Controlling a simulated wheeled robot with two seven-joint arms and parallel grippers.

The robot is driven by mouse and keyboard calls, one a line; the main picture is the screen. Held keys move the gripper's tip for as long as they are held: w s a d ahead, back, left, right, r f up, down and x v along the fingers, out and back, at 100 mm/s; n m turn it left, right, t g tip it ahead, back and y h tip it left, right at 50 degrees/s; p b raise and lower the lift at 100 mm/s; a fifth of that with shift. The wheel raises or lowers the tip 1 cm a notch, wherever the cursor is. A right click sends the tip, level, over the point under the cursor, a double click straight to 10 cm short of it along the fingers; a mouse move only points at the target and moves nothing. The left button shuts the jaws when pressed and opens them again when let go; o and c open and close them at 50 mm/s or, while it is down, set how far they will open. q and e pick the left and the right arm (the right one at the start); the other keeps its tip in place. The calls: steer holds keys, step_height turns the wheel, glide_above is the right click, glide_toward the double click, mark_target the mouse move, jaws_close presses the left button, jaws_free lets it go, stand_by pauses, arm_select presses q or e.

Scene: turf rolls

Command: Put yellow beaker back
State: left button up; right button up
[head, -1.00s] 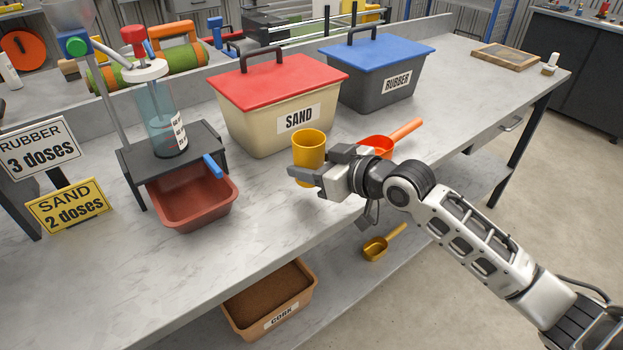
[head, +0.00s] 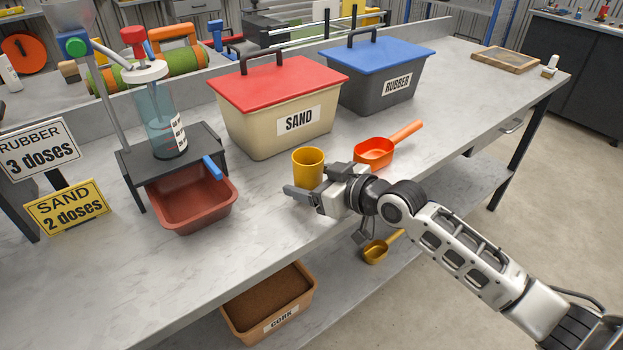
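The yellow beaker (head: 308,165) is upright over the worktop, in front of the sand bin. My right gripper (head: 308,184) reaches in from the right with its fingers around the beaker's lower part, and it looks shut on it. The near finger hides the beaker's base, so I cannot tell whether it touches the worktop. My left gripper is not in view.
Behind the beaker stand the sand bin (head: 280,128) with its red lid and the rubber bin (head: 375,92) with its blue lid. An orange scoop (head: 374,153) lies just right of the beaker. A red-brown tray (head: 190,215) sits left, under the dispenser (head: 165,125). Bare worktop lies in front.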

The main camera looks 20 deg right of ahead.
steer(key=shift+r, duration=0.2)
steer(key=v, duration=1.1)
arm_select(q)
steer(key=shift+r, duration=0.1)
arm_select(e)
steer(key=s+a+f+m+h, duration=0.2)
steer(key=s+a+f, duration=0.2)
steer(key=s+f, duration=0.3)
steer(key=s+a+f+m+g+h, duration=0.1)
steer(key=s+a+f+m+h, duration=0.1)
steer(key=s+f, duration=0.6)
steer(key=shift+s+a+f+g, duration=0.2)
steer(key=shift+a+f+g, duration=0.1)
steer(key=shift+a+f, duration=0.65)
arm_select(q)
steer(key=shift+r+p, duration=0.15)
steer(key=shift+p, duration=0.2)
arm_select(e)
steer(key=shift+d, duration=0.1)
arm_select(q)
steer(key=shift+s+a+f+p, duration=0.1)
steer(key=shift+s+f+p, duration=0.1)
steer(key=shift+p, duration=0.15)
arm_select(e)
steer(key=shift+r, duration=0.1)
